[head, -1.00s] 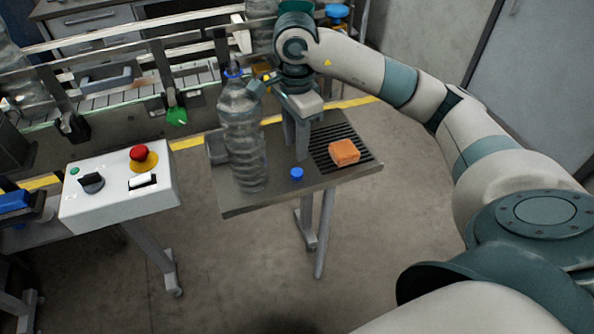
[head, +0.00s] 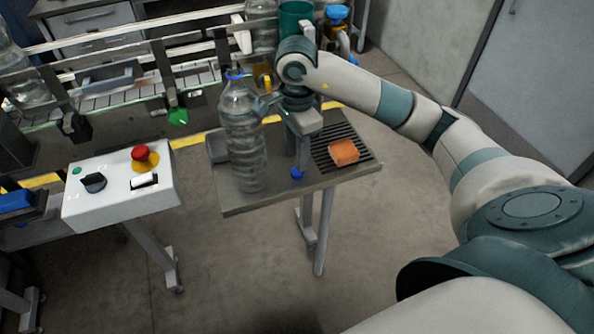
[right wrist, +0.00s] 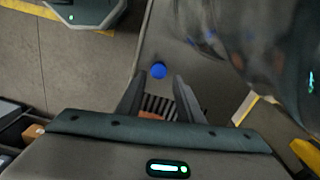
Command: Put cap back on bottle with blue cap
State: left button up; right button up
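A clear ribbed bottle (head: 243,140) stands upright on the small grey table, with a blue ring at its neck. In the right wrist view the bottle (right wrist: 275,45) is at the upper right. A loose blue cap (head: 296,174) lies on the table to the right of the bottle's base; the right wrist view shows it (right wrist: 158,70) too. My right gripper (head: 300,166) points down just above the cap. In the wrist view its fingers (right wrist: 159,76) are apart, with the cap showing between their tips and nothing held. My left gripper is out of view.
An orange block (head: 343,152) lies on the black grating of the small table (head: 275,193). A control box (head: 118,190) with a red button stands to the left. A conveyor (head: 130,85) with rails and another bottle runs behind. The table's front is clear.

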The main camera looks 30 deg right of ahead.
aim_at(297, 173)
jog(key=shift+s+f+p, duration=0.15)
jog(key=shift+f+p, duration=0.4)
jog(key=shift+f, duration=0.1)
notch_tip(297, 173, down, 2)
jog(key=shift+d+p, duration=0.1)
jog(key=shift+p, duration=0.3)
jog(key=shift+f, duration=0.6)
jog(key=shift+c, duration=0.5)
jog(key=c, duration=0.7)
